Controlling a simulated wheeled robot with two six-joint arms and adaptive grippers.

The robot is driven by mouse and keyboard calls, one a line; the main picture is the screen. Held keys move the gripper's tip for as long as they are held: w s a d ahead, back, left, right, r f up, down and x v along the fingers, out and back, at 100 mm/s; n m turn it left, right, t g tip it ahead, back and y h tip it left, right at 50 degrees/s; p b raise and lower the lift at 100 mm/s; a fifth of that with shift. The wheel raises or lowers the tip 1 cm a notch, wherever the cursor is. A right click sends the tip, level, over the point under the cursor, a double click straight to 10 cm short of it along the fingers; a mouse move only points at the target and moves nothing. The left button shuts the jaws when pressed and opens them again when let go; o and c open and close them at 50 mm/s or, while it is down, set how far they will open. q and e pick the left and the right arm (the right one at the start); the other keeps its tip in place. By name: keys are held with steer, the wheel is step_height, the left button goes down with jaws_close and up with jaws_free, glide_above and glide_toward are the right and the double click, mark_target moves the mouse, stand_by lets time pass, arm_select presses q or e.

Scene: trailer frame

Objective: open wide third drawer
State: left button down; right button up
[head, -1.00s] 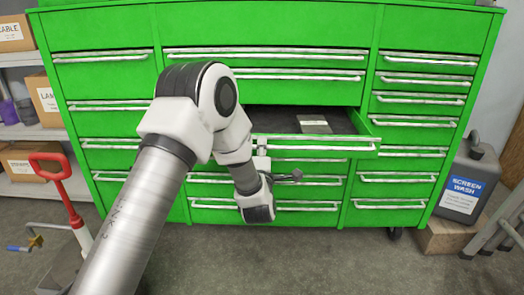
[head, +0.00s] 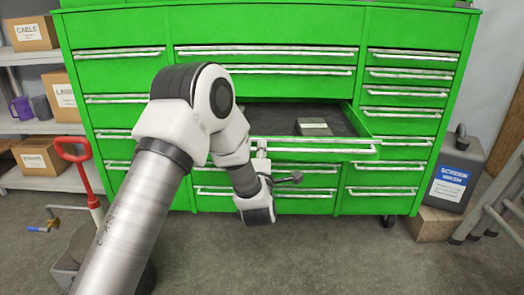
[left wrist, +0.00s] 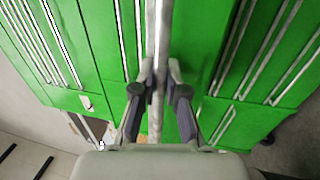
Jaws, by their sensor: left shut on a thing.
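The wide third drawer (head: 358,150) of the green tool cabinet (head: 120,70) stands partly open, pulled out toward me. Its dark inside shows, with a small grey box (head: 314,127) lying in it. My left gripper (head: 263,150) is at the drawer's front, left of its middle. In the left wrist view my left gripper (left wrist: 160,92) has its two fingers closed around the long silver handle (left wrist: 155,120). My arm hides the left part of the drawer in the head view. My right gripper is not in view.
A screen wash canister (head: 452,178) stands on a cardboard box (head: 432,224) at the right, beside grey metal legs (head: 490,205). Grey floor in front is clear.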

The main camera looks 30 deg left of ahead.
arm_select(q)
steer(key=c, duration=1.2)
jaws_free()
steer(key=v, duration=1.2)
steer(key=shift+a, duration=0.1)
